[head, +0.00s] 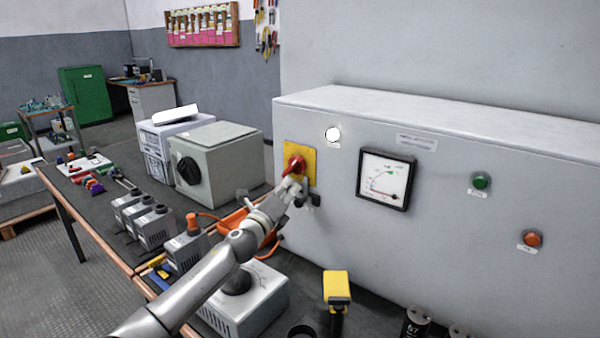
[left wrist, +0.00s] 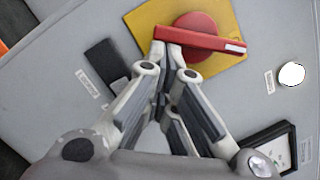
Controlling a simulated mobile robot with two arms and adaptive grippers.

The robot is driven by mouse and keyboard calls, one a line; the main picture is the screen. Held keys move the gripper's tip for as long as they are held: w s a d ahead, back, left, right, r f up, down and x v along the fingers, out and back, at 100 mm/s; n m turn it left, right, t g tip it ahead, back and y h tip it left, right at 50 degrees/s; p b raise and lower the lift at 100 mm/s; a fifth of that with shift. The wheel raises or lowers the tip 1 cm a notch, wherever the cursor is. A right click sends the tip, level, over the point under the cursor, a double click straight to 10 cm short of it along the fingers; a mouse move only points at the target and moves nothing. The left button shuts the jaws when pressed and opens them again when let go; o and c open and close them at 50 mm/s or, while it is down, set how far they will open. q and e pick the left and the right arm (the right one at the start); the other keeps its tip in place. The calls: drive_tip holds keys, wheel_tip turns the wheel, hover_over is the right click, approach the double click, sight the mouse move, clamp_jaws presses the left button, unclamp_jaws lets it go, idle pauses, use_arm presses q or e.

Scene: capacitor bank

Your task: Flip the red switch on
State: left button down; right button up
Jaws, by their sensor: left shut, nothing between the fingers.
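The red switch (head: 293,165) is a rotary handle on a yellow plate (head: 308,159) on the front of the grey cabinet (head: 450,220). In the left wrist view the red handle (left wrist: 200,40) shows as a bar on a round knob, with the yellow plate (left wrist: 150,20) behind it. My left gripper (head: 296,182) is shut and empty, its fingertips at the lower edge of the handle. In the left wrist view its fingertips (left wrist: 168,42) overlap the left end of the bar; firm contact is hard to tell. My right gripper is not in view.
A dial meter (head: 385,180), a white lamp (head: 333,134), a green button (head: 481,181) and an orange button (head: 532,239) are on the cabinet front. A grey box with a black knob (head: 216,153) stands left. A yellow-topped tool (head: 337,287) and several grey modules crowd the bench.

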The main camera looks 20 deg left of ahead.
use_arm(q)
drive_tip(key=shift+a, duration=0.1)
idle(0.3)
drive_tip(key=v, duration=1.2)
idle(0.3)
